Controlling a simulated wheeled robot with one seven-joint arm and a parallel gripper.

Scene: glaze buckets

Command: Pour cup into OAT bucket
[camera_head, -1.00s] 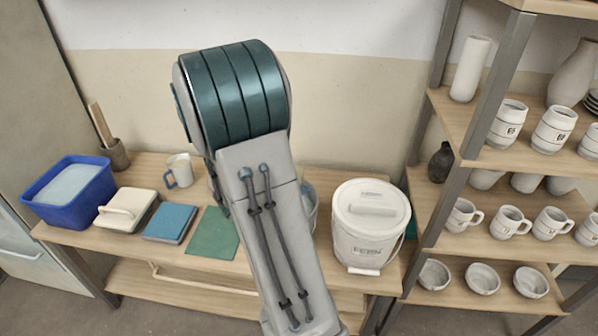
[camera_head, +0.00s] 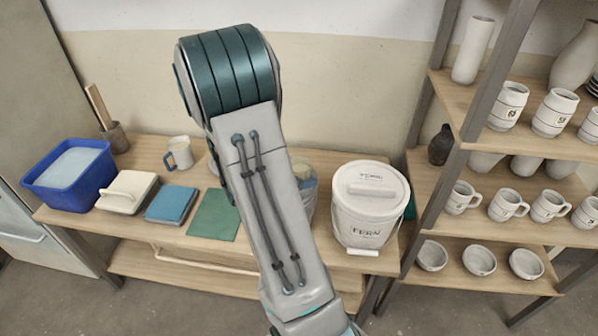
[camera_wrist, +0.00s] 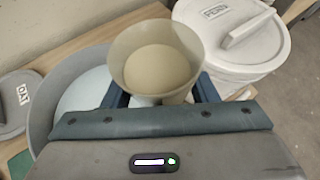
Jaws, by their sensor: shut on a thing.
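My gripper (camera_wrist: 160,98) is shut on a cup (camera_wrist: 188,90), which looks upright in the wrist view and holds beige liquid (camera_wrist: 160,70). Left of and partly behind the cup is an open grey bucket (camera_wrist: 42,105) with pale bluish-white contents (camera_wrist: 85,90). A grey lid marked OAT (camera_wrist: 18,105) lies left of this bucket. No label shows on the bucket itself.
A lidded white FERN bucket (camera_head: 368,215) stands at the bench's right end, close right of the cup in the wrist view (camera_wrist: 245,60). A pottery shelf (camera_head: 455,215) stands right.

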